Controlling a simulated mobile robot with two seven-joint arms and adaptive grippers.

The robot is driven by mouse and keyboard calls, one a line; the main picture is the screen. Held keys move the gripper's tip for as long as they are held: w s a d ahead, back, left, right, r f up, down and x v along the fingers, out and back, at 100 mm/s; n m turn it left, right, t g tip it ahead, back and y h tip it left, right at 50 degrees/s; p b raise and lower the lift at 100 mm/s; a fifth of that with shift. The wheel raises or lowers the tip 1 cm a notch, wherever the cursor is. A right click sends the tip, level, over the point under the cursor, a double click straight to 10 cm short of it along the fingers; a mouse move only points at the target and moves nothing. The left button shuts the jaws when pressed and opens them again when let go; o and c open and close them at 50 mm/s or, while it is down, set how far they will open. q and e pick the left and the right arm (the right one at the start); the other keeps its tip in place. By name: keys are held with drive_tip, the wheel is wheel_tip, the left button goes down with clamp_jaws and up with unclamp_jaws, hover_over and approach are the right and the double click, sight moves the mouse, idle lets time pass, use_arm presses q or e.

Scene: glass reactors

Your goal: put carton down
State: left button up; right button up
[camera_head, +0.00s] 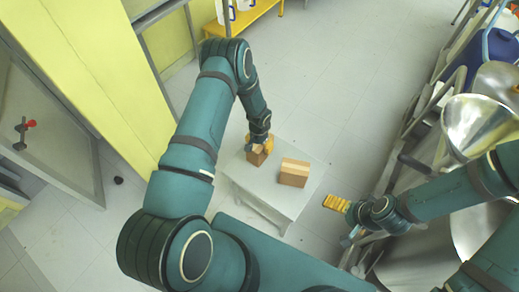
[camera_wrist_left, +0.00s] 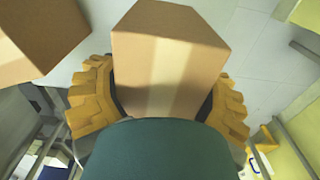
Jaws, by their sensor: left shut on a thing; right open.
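A brown carton (camera_head: 257,156) is between the fingers of my left gripper (camera_head: 259,144), over the left part of a small grey table (camera_head: 262,197). In the left wrist view the carton (camera_wrist_left: 168,62) fills the middle, with the yellow fingers of the left gripper (camera_wrist_left: 158,108) pressed on both its sides. I cannot tell whether its underside touches the table. A second carton (camera_head: 294,172) with a pale tape strip sits on the table to the right; part of it shows at the upper left of the wrist view (camera_wrist_left: 40,38). My right gripper (camera_head: 336,203) is empty and open, right of the table.
Shiny metal vessels (camera_head: 475,125) and a metal frame stand at the right. A yellow wall panel (camera_head: 90,70) is at the left. A yellow bench (camera_head: 243,22) with white containers is at the back. The table's front part is bare, and the tiled floor behind is clear.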

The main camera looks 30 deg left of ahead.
use_arm(q)
drive_tip(key=shift+f, duration=1.35)
drive_tip(key=shift+f+b, duration=0.1)
drive_tip(key=shift+b, duration=0.2)
drive_tip(key=o, duration=1.3)
drive_tip(key=shift+r, duration=0.45)
wheel_tip(320, 180, up, 11)
drive_tip(key=shift+p, duration=1.25)
drive_tip(key=s+d+r+n+h, duration=0.1)
drive_tip(key=s+d+r, duration=0.1)
drive_tip(key=s+d, duration=0.3)
drive_tip(key=s+d+r+n+t+h, duration=0.1)
drive_tip(key=s+d+r, duration=0.2)
drive_tip(key=s+d, duration=0.3)
drive_tip(key=s+d+r+n+h, duration=0.1)
drive_tip(key=s+d+r+h, duration=0.1)
drive_tip(key=s+d, duration=0.3)
drive_tip(key=shift+s+d+r+n+t, duration=0.1)
drive_tip(key=shift+s+r, duration=0.15)
drive_tip(key=shift+s, duration=0.3)
drive_tip(key=shift+s+d+r+n+t, duration=0.1)
drive_tip(key=shift+s+r, duration=0.1)
drive_tip(key=shift+s, duration=0.4)
drive_tip(key=shift+s+r+n+t, duration=0.1)
drive_tip(key=shift+s+r, duration=0.15)
drive_tip(key=shift+s, duration=0.3)
